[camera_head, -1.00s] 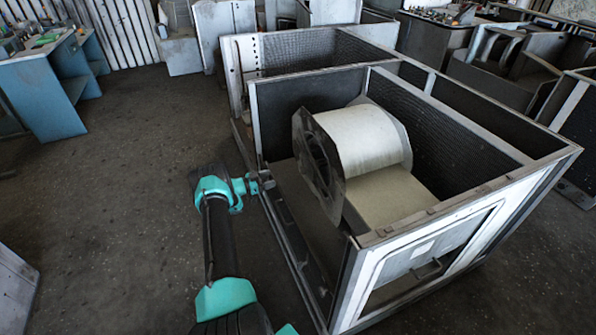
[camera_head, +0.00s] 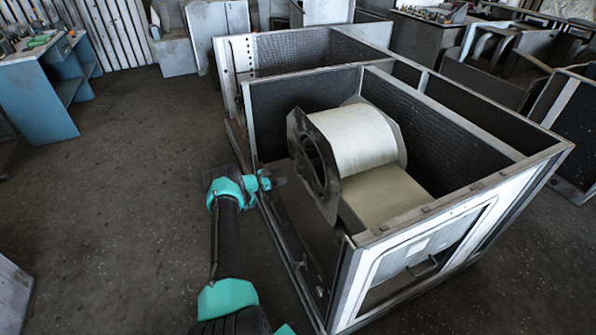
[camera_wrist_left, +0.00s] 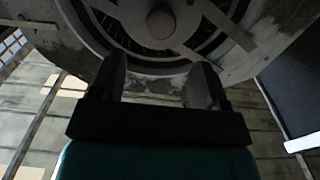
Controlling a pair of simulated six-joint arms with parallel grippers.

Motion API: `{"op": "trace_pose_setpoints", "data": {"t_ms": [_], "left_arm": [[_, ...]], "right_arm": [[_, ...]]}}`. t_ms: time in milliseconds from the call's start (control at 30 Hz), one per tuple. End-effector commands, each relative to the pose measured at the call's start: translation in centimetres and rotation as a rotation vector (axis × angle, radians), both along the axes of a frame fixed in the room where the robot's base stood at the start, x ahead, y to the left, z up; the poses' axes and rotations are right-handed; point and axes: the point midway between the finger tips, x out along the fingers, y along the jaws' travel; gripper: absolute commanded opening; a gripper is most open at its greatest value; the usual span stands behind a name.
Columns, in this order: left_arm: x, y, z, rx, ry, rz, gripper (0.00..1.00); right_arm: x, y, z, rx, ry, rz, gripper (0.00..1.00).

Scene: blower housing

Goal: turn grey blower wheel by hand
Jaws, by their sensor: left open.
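The blower housing (camera_head: 363,139) is a pale drum with dark side plates inside an open metal frame. The grey blower wheel (camera_wrist_left: 160,22) shows in the left wrist view through the round opening, with a hub and spokes at the top of the picture. In the head view the opening (camera_head: 318,165) is dark and the wheel is hard to make out. My left gripper (camera_head: 280,181) is at the open left side of the frame, facing the opening. In the left wrist view its two fingers (camera_wrist_left: 158,85) are apart and empty, just below the hub. Contact with the wheel cannot be told.
The metal frame (camera_head: 253,125) has posts and rails around the housing. Its lower rail (camera_head: 290,262) runs beside my left arm. A blue workbench (camera_head: 40,95) stands at the far left. The dark floor on the left is clear. Other cabinets stand behind.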

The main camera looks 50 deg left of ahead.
Motion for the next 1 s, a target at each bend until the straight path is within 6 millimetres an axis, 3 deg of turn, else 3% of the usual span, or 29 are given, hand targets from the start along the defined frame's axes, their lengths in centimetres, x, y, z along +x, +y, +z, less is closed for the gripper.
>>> {"op": "trace_pose_setpoints", "data": {"t_ms": [500, 967, 1000], "left_arm": [[7.9, -2.7, 0.0, 0.001, 0.0, 0.0, 0.69], [9.0, -3.1, 0.0, 0.0, 0.0, 0.0, 0.69], [9.0, -3.1, 0.0, 0.0, 0.0, 0.0, 0.65]], "right_arm": [[0.0, 0.0, 0.0, 0.0, 0.0, 0.0, 0.43], [0.0, 0.0, 0.0, 0.0, 0.0, 0.0, 0.43], [0.0, 0.0, 0.0, 0.0, 0.0, 0.0, 0.43]]}}
